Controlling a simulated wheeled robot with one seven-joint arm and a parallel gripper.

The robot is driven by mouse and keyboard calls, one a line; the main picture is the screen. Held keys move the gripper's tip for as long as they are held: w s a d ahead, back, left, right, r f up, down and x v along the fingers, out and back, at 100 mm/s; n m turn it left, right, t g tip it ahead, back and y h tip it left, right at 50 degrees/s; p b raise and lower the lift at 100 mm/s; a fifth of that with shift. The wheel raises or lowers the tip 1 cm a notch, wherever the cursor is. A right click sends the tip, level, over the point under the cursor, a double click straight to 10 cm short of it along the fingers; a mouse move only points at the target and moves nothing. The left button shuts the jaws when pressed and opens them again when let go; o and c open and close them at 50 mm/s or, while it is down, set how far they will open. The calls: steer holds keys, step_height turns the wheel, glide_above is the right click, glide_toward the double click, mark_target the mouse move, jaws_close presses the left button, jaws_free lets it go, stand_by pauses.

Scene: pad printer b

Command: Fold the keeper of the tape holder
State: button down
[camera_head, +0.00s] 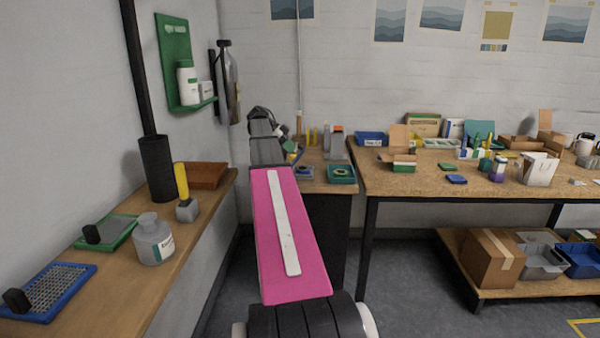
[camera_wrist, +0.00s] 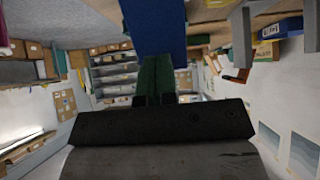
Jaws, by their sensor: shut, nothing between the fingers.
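My gripper (camera_wrist: 157,62) shows in the wrist view as two dark green fingers lying side by side, shut with nothing held. A broad blue thing (camera_wrist: 155,25) lies just beyond the fingertips; I cannot tell whether they touch. In the head view my arm reaches to the small far bench, and my gripper is hard to make out there. On that bench are a grey-blue piece (camera_head: 304,173) and a green tray with a round part (camera_head: 342,173). I cannot tell for sure which thing is the tape holder, and its keeper is not clear in either view.
A wooden shelf (camera_head: 120,285) on the left holds a grey bottle (camera_head: 153,240), a green tray and a blue tray. A long workbench (camera_head: 430,182) at right carries many boxes. A low shelf (camera_head: 520,290) stands beneath it. Floor between benches is clear.

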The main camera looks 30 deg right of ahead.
steer(key=shift+r, duration=0.15)
steer(key=v, duration=0.6)
steer(key=shift+w+a, duration=0.3)
steer(key=shift+a, duration=0.1)
steer(key=shift+r, duration=0.15)
stand_by(0.4)
steer(key=shift+t+y, duration=0.5)
steer(key=shift+y, duration=0.1)
steer(key=shift+s+d+r+x, duration=0.1)
steer(key=shift+x, duration=1)
steer(key=shift+s+d+r+x, duration=0.1)
steer(key=shift+d+r+x, duration=0.05)
steer(key=shift+x, duration=1)
steer(key=shift+s+d+r+x, duration=0.1)
steer(key=shift+x, duration=1)
steer(key=shift+s+d, duration=0.1)
